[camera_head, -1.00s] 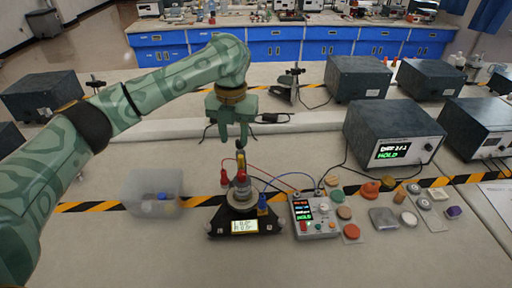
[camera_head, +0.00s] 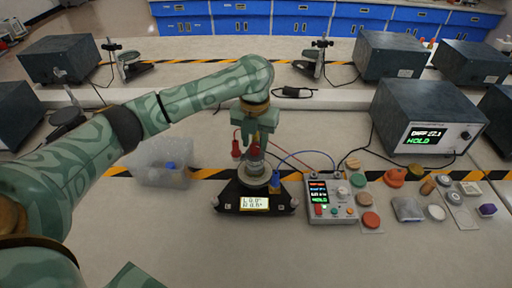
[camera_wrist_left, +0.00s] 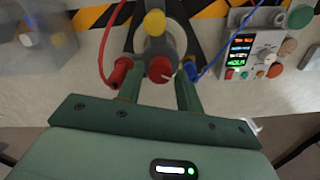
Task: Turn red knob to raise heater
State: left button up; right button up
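The heater apparatus stands on a black base (camera_head: 228,196) with a lit display (camera_head: 254,203) and a grey round stage (camera_head: 256,182). In the left wrist view the red knob (camera_wrist_left: 160,69) shows below a yellow cap (camera_wrist_left: 154,23), between a red plug (camera_wrist_left: 119,72) and a blue plug (camera_wrist_left: 190,68). My left gripper (camera_head: 258,145) is over the apparatus, pointing down. In the wrist view its fingers (camera_wrist_left: 158,88) are open on either side of the knob, with gaps visible. In the head view the fingers hide the knob. My right gripper is not in view.
A control box (camera_head: 331,200) with a lit screen stands to the right, wired to the apparatus. Several coloured knobs and pieces, including an orange disc (camera_head: 371,220), lie further right. A clear bin (camera_head: 160,176) is left. A dark instrument (camera_head: 428,115) reads HOLD behind. The front table is clear.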

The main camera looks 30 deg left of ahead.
pick_arm(q)
jog(key=shift+f, duration=0.65)
